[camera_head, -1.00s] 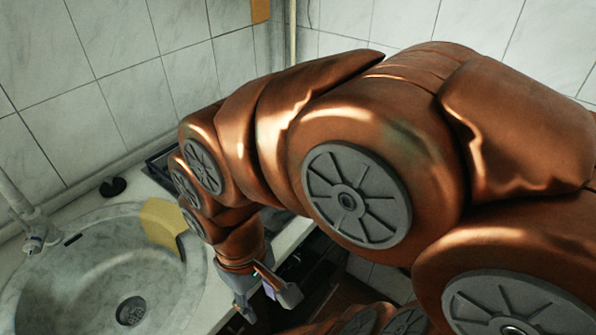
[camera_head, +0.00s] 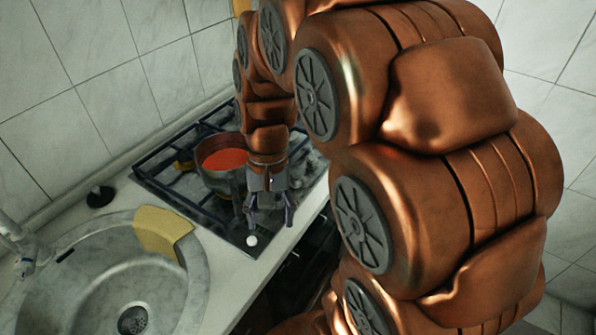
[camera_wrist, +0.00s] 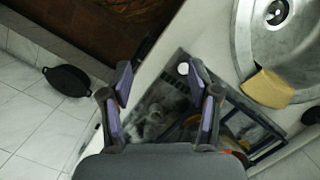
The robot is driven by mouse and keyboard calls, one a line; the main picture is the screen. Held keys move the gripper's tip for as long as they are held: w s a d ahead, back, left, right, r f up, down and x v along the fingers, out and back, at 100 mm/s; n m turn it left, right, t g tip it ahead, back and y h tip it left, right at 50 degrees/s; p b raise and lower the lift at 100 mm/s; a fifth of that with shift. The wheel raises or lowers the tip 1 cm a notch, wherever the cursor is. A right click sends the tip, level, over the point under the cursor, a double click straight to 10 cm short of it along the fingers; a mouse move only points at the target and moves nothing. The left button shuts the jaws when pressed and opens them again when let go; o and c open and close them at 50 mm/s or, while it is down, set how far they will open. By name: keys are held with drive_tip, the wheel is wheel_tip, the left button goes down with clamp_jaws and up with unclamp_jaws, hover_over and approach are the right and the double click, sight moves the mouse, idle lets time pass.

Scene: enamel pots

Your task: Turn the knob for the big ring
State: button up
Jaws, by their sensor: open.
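A white round knob (camera_head: 252,240) sits on the near front corner of the dark hob (camera_head: 212,222). The knob also shows in the wrist view (camera_wrist: 183,68), close beside one fingertip. My gripper (camera_head: 270,218) is open and empty, pointing down over the hob's front strip, just right of the white knob. In the wrist view my two fingers (camera_wrist: 160,75) stand wide apart with the hob below them. Any further knobs are hidden or too unclear to tell. Which ring is the big one cannot be told.
A pot (camera_head: 222,172) with orange-red contents stands on the hob, close left of my gripper. A round sink (camera_head: 75,285) with a yellow cloth (camera_head: 160,232) on its rim lies to the left. A black pan (camera_wrist: 68,80) is on the tiled floor.

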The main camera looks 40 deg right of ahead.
drive_tip(key=w+d+f+m+y+p, duration=0.1)
drive_tip(key=w+d+f+m+y, duration=0.1)
drive_tip(key=w+d+m, duration=0.6)
drive_tip(key=m+t+y+p, duration=0.1)
drive_tip(key=m+t+p, duration=0.1)
drive_tip(key=m, duration=0.2)
approach(297, 176)
wheel_tip(297, 176, down, 2)
drive_tip(key=shift+a+p+x, duration=0.15)
drive_tip(key=shift+p+x, duration=0.4)
drive_tip(key=shift+x, duration=1.45)
drive_tip(key=shift+a+p+x, duration=0.1)
drive_tip(key=shift+p+x, duration=0.45)
drive_tip(key=shift+x, duration=1.5)
drive_tip(key=shift+r, duration=0.15)
